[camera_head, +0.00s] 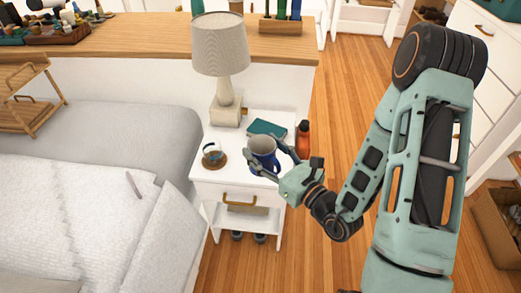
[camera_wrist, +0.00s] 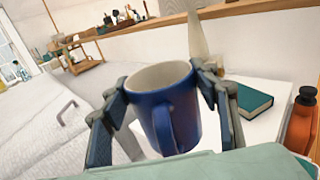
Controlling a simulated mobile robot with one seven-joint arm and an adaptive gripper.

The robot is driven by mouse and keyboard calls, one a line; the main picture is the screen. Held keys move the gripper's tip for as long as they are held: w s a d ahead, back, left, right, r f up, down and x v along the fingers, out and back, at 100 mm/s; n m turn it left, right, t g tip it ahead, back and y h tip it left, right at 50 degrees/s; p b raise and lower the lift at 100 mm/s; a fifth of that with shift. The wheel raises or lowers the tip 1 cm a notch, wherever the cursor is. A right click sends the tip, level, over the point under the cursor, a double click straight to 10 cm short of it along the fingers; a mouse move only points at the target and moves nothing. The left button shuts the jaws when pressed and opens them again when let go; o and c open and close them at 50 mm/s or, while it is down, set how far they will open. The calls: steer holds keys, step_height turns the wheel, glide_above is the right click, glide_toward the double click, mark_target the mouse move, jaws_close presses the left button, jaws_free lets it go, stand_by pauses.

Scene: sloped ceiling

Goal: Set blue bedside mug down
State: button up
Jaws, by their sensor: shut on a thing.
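The blue mug (camera_head: 263,153) is at the white nightstand (camera_head: 236,184), over the right part of its top. In the wrist view the mug (camera_wrist: 168,110) is upright, with a pale inside and its handle facing the camera. My gripper (camera_head: 262,164) is shut on it, with one finger on each side; it also shows in the wrist view (camera_wrist: 163,100). The mug's base is partly hidden by the gripper in the head view, so I cannot tell whether it touches the top.
On the nightstand are a lamp (camera_head: 222,55), a teal book (camera_head: 267,128), an orange bottle (camera_head: 303,139) and a small round item on a wooden base (camera_head: 213,155). The bed (camera_head: 90,215) is on the left. A wooden shelf (camera_head: 150,36) runs behind.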

mark_target(263, 144)
steer(key=shift+w+f+b, duration=0.55)
steer(key=shift+w+b, duration=0.35)
steer(key=shift+b, duration=1.2)
steer(key=shift+w+f+b, duration=0.5)
steer(key=shift+w+b, duration=0.35)
steer(key=shift+b, duration=1.25)
steer(key=w, duration=0.1)
steer(key=w+f, duration=0.1)
steer(key=w, duration=0.2)
steer(key=shift+w+d+f+b, duration=0.1)
steer(key=shift+w+f+b, duration=0.1)
steer(key=shift+f+b, duration=0.15)
steer(key=shift+w+f+b, duration=0.6)
steer(key=shift+w+f, duration=0.25)
steer(key=shift+f, duration=0.6)
steer(key=shift+w+f+b, duration=0.6)
steer(key=shift+w+f, duration=0.25)
steer(key=shift+f, duration=0.6)
steer(key=shift+w+f+b, duration=0.6)
steer(key=shift+w+f, duration=0.25)
steer(key=shift+f, duration=0.6)
steer(key=shift+f, duration=0.15)
steer(key=o, duration=1.4)
